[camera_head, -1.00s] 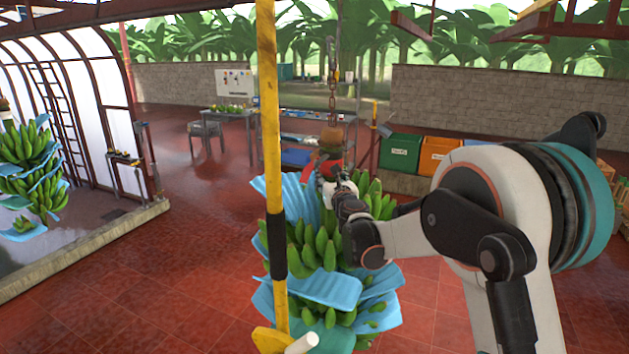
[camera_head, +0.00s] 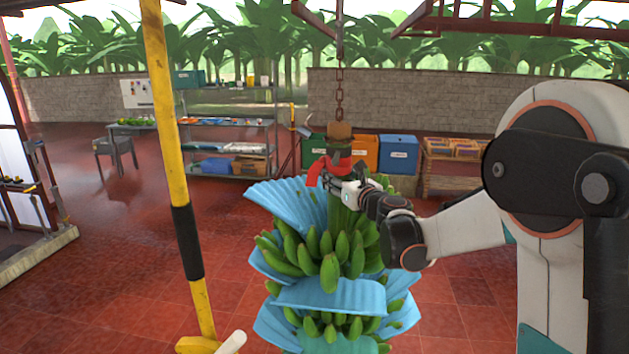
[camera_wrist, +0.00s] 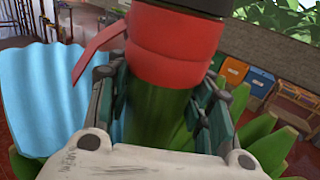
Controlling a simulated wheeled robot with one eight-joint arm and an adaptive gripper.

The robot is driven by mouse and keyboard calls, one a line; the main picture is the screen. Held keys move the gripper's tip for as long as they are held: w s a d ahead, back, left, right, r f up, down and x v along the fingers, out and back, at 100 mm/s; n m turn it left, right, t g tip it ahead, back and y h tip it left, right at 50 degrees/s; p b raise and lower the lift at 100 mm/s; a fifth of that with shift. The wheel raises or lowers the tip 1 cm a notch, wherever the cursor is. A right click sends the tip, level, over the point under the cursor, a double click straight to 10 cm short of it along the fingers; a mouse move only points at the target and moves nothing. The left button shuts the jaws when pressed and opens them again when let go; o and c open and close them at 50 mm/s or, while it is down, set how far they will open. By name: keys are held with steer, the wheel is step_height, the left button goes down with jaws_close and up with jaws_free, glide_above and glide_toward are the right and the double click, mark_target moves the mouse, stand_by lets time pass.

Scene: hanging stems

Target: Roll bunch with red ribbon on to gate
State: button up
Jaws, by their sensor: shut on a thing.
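The banana bunch (camera_head: 330,265) hangs from a chain (camera_head: 339,100), with blue sheets between its green hands. A red ribbon (camera_head: 314,172) is wrapped around its stem near the top; in the wrist view the ribbon (camera_wrist: 175,50) has a loose tail to the left. My gripper (camera_head: 335,180) is shut on the stem. In the wrist view my gripper's fingers (camera_wrist: 158,95) lie on both sides of the green stem (camera_wrist: 155,125), just below the ribbon. I cannot tell which structure is the gate.
A yellow pole with a black band (camera_head: 180,170) stands close on the left. Behind are a metal shelf (camera_head: 225,122), an orange crate (camera_head: 364,152), a blue crate (camera_head: 398,154) and a stone wall (camera_head: 450,100). Open red tiled floor (camera_head: 120,250) lies to the left.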

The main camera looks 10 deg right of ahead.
steer(key=shift+s+d, duration=0.3)
steer(key=shift+d, duration=0.55)
steer(key=shift+s+d, duration=0.25)
steer(key=shift+d, duration=0.55)
steer(key=shift+a, duration=0.1)
steer(key=o, duration=1.4)
steer(key=shift+c, duration=0.2)
steer(key=shift+o, duration=0.7)
steer(key=shift+s, duration=0.1)
steer(key=v, duration=1.2)
